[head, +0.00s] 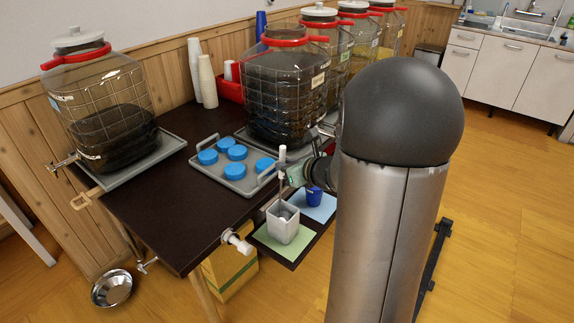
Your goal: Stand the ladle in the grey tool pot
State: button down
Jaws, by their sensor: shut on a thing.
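The grey tool pot (284,231) is a square, light container standing upright on a green mat at the table's front right. My gripper (284,178) is above the pot, shut on the upright shaft of the ladle (282,156). The ladle's pale handle end sticks up above the jaws, and its thin shaft runs down to the pot's opening. The ladle's lower end is hard to make out, and I cannot tell how deep it is in the pot. Part of my gripper is hidden behind my own arm.
A blue cup (314,197) stands on a blue mat (322,210) just right of the pot. A grey tray (232,184) with several blue lids lies to the left. Large tapped jars (285,90) stand behind. The dark table's (175,215) left front is clear.

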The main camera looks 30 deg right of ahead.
dwell(0.4)
jog(key=shift+f+b, duration=2)
jog(key=shift+b, duration=0.05)
jog(key=c, duration=1.3)
grip_release()
jog(key=shift+r, duration=0.1)
jog(key=shift+s, duration=0.1)
jog(key=p+v, duration=0.2)
jog(key=v, duration=1.5)
jog(key=shift+r+p, duration=0.2)
jog(key=shift+p, duration=0.1)
jog(key=shift+a, duration=0.1)
